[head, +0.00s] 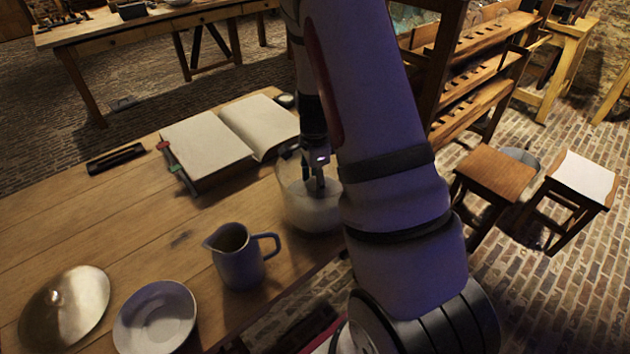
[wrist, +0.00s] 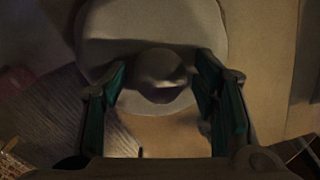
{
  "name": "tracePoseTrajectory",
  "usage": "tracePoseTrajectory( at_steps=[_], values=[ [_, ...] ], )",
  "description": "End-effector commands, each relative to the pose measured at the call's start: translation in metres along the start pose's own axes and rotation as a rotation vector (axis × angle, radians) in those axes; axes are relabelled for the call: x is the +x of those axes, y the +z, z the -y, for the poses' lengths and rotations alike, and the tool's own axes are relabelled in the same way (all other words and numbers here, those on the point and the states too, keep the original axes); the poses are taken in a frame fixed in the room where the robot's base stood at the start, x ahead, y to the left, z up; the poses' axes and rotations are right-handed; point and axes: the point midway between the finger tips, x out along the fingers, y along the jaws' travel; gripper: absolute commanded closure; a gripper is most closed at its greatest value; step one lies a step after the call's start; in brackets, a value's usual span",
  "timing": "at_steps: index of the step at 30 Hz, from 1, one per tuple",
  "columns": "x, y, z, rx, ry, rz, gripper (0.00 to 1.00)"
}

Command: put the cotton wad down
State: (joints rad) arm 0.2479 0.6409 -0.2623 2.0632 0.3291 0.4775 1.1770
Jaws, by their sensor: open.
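My gripper (head: 315,186) reaches down into a clear glass jar (head: 296,208) at the table's right edge in the head view. Pale material fills the jar's lower part. In the wrist view my gripper's two dark green-padded fingers stand apart. A rounded grey-white lump (wrist: 160,70), which looks like the cotton wad, sits between and just beyond the fingertips, with a gap visible on each side. A pale round surface (wrist: 145,22) lies behind it. I cannot tell the wad from the jar's contents in the head view.
A grey jug (head: 238,258) stands close in front of the jar, with a white bowl (head: 155,318) and a knobbed metal lid (head: 65,306) to its left. An open book (head: 205,142) lies behind. The table (head: 110,225) is clear at middle left.

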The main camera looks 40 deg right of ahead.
Motion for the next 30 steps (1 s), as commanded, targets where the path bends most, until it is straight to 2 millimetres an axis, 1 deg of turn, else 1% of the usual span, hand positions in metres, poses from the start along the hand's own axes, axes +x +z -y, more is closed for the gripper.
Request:
tracePoseTrajectory(
  at_steps=[5, 8, 12, 18, 21, 25, 28, 30],
  values=[
    [-0.013, 0.000, 0.001, -0.002, -0.004, -0.001, 0.46],
    [-0.030, 0.000, 0.001, -0.002, -0.005, -0.001, 0.46],
    [-0.060, 0.000, 0.002, -0.002, -0.007, 0.000, 0.46],
    [-0.098, 0.001, 0.001, -0.002, -0.005, 0.000, 0.46],
    [-0.111, 0.000, 0.001, -0.001, -0.004, 0.000, 0.46],
    [-0.121, 0.001, 0.000, -0.001, -0.002, 0.001, 0.46],
    [-0.131, 0.006, -0.003, -0.036, -0.008, 0.010, 0.46],
    [-0.144, 0.015, -0.010, -0.101, -0.021, 0.024, 0.46]
  ],
)
